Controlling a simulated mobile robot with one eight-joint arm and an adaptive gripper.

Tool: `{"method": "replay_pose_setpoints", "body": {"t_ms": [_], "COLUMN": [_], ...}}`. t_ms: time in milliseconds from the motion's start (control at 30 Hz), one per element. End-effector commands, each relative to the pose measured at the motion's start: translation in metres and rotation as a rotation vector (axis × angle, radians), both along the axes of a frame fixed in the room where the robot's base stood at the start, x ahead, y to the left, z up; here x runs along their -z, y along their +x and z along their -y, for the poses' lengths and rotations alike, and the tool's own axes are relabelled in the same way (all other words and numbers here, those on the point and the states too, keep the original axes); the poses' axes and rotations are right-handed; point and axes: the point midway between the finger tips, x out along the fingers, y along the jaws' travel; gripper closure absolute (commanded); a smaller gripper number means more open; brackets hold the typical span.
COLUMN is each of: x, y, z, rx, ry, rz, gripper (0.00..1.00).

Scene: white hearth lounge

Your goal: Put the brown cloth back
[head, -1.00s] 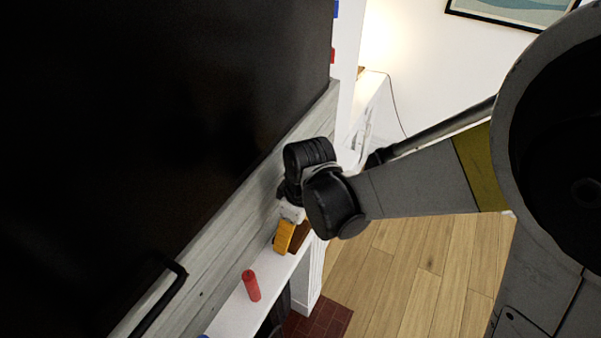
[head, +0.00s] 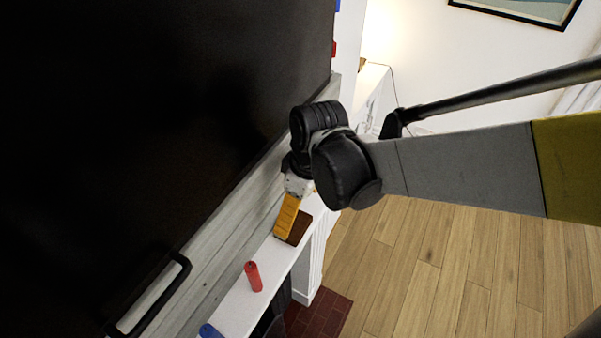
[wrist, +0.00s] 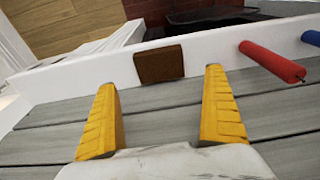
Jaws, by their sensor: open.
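The brown cloth (wrist: 159,64) is a small dark brown folded block on the white mantel shelf (wrist: 205,48). In the head view the brown cloth (head: 298,229) is partly hidden behind my gripper (head: 287,218). In the wrist view my gripper (wrist: 161,112) is open, its two yellow fingers spread wide and empty. The cloth shows past the fingertips, between their lines, and apart from them.
A red cylinder (head: 253,276) lies or stands on the shelf near the cloth, with a blue object (head: 210,331) farther along. A grey plank wall (head: 220,237) and a big black panel (head: 150,110) border the shelf. Wooden floor (head: 440,265) is clear.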

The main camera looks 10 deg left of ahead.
Motion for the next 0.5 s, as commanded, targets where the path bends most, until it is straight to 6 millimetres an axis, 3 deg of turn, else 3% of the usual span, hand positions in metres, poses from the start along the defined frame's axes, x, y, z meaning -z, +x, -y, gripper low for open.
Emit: {"method": "replay_pose_setpoints", "body": {"t_ms": [33, 200, 400, 500], "x": [-0.013, -0.037, -0.047, -0.053], "y": [-0.001, -0.002, -0.003, -0.002], "z": [0.002, 0.005, 0.008, 0.02], "rx": [0.0, 0.001, 0.004, 0.057], "ry": [0.0, 0.0, 0.001, 0.009], "rz": [0.0, 0.0, 0.001, 0.017], "gripper": [0.0, 0.0, 0.0, 0.0]}}
